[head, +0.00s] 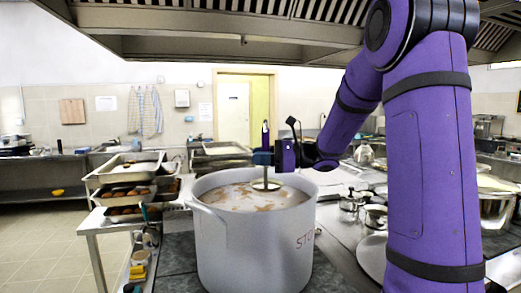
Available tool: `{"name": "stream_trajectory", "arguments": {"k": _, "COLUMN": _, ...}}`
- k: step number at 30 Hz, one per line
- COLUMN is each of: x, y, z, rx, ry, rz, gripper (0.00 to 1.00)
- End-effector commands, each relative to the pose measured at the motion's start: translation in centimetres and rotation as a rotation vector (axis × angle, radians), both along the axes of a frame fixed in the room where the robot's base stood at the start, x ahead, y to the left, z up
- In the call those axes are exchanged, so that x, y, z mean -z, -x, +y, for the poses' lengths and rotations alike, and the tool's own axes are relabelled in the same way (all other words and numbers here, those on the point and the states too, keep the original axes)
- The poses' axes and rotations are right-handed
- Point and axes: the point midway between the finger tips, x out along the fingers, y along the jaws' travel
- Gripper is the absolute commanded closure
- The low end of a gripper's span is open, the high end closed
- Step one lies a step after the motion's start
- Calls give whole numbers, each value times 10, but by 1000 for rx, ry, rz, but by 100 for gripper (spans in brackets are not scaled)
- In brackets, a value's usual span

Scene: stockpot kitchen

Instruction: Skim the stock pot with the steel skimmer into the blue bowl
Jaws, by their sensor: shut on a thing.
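The large pale grey stock pot (250,245) stands upright in the middle of the head view. Its liquid fills it nearly to the rim, with tan patches of scum (240,198) on the surface. My gripper (263,158) is above the pot and shut on the upright handle of the steel skimmer. The skimmer's flat round head (266,185) is inside the rim outline, at or just above the liquid; I cannot tell whether it touches. I cannot make out the blue bowl; my arm hides part of the right side.
A steel table at the left holds trays of brown food (125,193). Small lidded pots (375,217) stand on the counter to the right of the stock pot. A grey round plate or lid (371,258) is partly behind my arm. An extractor hood (230,45) hangs overhead.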

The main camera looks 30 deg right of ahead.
Motion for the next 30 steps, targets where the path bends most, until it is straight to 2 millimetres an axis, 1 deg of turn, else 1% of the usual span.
{"name": "stream_trajectory", "arguments": {"k": 3, "x": 11, "y": 0, "z": 0, "rx": 0, "ry": -2, "rz": 2, "gripper": 100}}
{"name": "stream_trajectory", "arguments": {"k": 30, "x": 86, "y": 0, "z": 0, "rx": 0, "ry": -2, "rz": 1, "gripper": 100}}
